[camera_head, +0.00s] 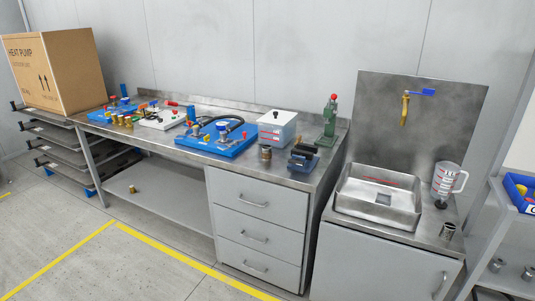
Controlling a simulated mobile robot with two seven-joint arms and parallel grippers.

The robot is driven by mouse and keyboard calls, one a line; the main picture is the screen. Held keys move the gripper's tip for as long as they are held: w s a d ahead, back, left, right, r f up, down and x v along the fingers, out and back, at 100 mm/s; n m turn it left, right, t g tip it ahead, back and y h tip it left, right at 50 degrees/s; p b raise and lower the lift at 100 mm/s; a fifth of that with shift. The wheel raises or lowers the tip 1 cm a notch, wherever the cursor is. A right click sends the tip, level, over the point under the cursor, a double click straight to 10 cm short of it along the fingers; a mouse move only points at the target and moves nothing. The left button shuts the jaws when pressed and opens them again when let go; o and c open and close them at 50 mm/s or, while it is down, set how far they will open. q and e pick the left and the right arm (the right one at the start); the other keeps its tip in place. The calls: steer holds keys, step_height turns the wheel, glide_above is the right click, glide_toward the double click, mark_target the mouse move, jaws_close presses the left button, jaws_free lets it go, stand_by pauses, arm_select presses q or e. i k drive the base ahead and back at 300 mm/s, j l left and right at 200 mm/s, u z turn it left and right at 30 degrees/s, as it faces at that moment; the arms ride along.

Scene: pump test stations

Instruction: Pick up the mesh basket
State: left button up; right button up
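I cannot single out the mesh basket with certainty. A small dark metal cylinder (265,153) stands upright on the workbench's front edge, left of a blue-and-black device (302,157). A similar small metal cylinder (448,230) stands at the front right of the sink cabinet top. Two more small metal cylinders, one on the left (497,265) and one on the right (529,272), sit on the lower shelf at the far right. Whether any has mesh walls is too small to tell. Neither of my grippers is in view.
The workbench (225,158) holds blue pump boards (215,138), a white lidded box (277,130) and a green press (330,120). A sink (375,208) and measuring jug (446,180) are right. A heat pump carton (60,72) is left. The front floor is clear.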

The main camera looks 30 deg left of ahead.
mark_target(266, 152)
steer(key=i+j+z, duration=0.15)
steer(key=j, duration=0.35)
steer(key=i+j+z, duration=0.15)
steer(key=j, duration=0.3)
steer(key=i+j+z, duration=0.15)
steer(key=j, duration=0.4)
steer(key=i+j+z, duration=0.15)
steer(key=j, duration=0.35)
steer(key=i+j+z, duration=0.15)
steer(key=j, duration=0.4)
steer(key=k, duration=0.05)
